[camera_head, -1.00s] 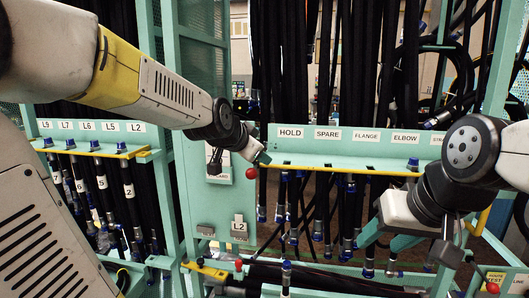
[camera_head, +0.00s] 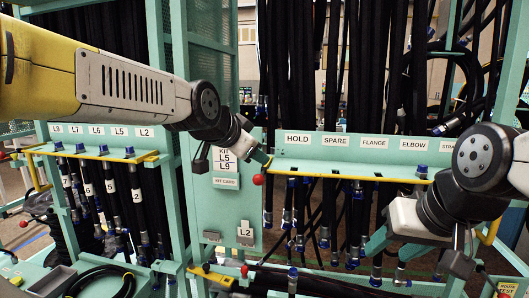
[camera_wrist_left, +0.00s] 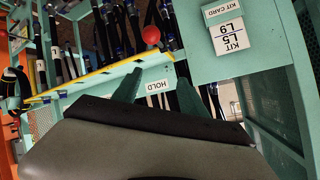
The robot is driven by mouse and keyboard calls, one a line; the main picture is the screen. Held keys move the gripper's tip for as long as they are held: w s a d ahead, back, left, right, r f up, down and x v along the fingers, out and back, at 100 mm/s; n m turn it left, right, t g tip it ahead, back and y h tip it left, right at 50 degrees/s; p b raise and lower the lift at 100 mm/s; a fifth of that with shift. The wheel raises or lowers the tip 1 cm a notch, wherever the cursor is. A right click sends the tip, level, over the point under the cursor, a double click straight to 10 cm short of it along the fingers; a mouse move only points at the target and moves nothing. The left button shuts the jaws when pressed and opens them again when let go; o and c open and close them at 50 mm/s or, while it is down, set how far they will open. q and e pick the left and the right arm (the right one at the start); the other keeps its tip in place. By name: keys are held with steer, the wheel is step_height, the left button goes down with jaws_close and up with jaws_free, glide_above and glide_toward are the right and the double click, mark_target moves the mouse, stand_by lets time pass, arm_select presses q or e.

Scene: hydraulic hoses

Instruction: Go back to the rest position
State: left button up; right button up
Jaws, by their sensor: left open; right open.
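My left arm reaches in from the left in the head view. Its gripper (camera_head: 262,157) is in front of the green panel, close to the red ball knob (camera_head: 258,180) and the left end of the HOLD rail (camera_head: 345,172). In the left wrist view its two green fingers (camera_wrist_left: 158,90) are spread with nothing between them, and the HOLD label lies beyond them. My right gripper (camera_head: 390,246) is at the right, below the ELBOW label, pointing down and left. Its fingers are apart and I see nothing held; part of it is hidden by its own wrist.
A left rail (camera_head: 95,155) labelled L9 to L2 holds hoses with blue caps. The kit card panel (camera_head: 226,172) reads L5, L9. Black hoses (camera_head: 385,70) hang densely behind the HOLD rail. A tray (camera_head: 100,280) with a coiled hose stands lower left.

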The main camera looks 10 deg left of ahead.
arm_select(q)
steer(key=s+f+n+g, duration=0.2)
steer(key=s+f+n, duration=0.1)
steer(key=s+f, duration=0.3)
steer(key=s+f+n+g, duration=0.3)
steer(key=s+f, duration=0.3)
steer(key=s, duration=0.4)
steer(key=shift+s+d+n, duration=0.15)
steer(key=shift+s+n, duration=0.15)
steer(key=shift+n, duration=0.5)
steer(key=shift+r, duration=0.1)
